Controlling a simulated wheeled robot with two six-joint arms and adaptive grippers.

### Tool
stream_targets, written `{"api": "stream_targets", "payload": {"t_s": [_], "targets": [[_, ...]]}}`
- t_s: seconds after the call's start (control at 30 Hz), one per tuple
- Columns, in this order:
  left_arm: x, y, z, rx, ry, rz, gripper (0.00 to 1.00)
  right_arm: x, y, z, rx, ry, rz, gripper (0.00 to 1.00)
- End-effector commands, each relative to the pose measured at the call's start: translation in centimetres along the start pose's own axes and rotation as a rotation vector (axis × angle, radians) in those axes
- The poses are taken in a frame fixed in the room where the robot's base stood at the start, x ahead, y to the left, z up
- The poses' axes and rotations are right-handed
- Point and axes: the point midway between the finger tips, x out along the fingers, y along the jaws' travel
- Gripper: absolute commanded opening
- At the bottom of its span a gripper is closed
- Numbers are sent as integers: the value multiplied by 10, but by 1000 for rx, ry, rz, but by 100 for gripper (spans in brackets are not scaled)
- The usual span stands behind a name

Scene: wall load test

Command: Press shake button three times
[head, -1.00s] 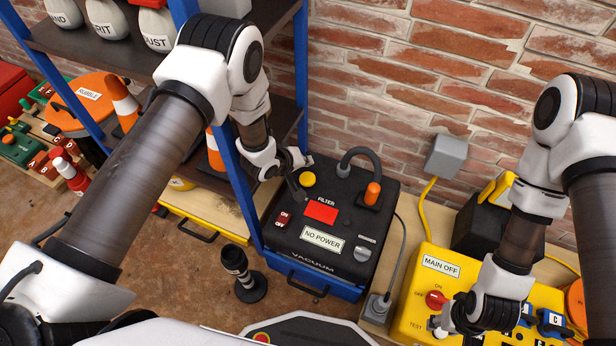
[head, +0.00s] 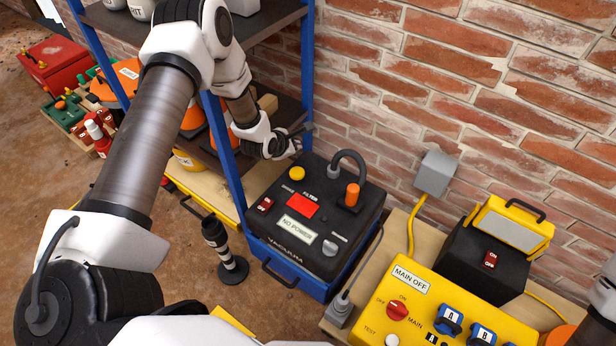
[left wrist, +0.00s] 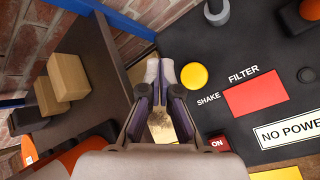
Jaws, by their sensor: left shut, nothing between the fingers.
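The yellow round shake button (head: 297,173) is on the top left of the black vacuum unit (head: 330,262). In the left wrist view the button (left wrist: 194,76) sits above the word SHAKE, beside the red FILTER panel (left wrist: 255,93). The vacuum's label reads NO POWER (head: 299,229). My left gripper (head: 304,132) is shut and empty, beyond the unit's back left edge near the blue shelf post. In the left wrist view its fingertips (left wrist: 160,72) show just left of the button, apart from it. My right gripper is out of the picture; only part of that arm shows at the right edge.
A blue-posted shelf (head: 222,160) stands close on the left, against the brick wall. A yellow MAIN OFF panel (head: 440,292) and a lamp (head: 505,240) are at right.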

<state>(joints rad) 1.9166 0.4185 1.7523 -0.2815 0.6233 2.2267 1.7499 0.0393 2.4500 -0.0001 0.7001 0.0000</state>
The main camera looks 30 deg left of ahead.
Motion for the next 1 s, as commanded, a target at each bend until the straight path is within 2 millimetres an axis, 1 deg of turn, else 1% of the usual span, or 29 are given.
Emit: {"api": "stream_targets", "payload": {"t_s": [0.3,0.47,0.87,0.9,1.0], "targets": [[0,0,2,4,-3,1,0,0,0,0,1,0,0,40],[6,-4,-3,4,-2,1,0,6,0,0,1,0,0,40],[46,-33,-31,6,-3,0,0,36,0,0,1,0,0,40],[52,-37,-35,5,-3,0,0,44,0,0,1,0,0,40],[60,-42,-41,5,-3,1,0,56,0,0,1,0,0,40]]}}
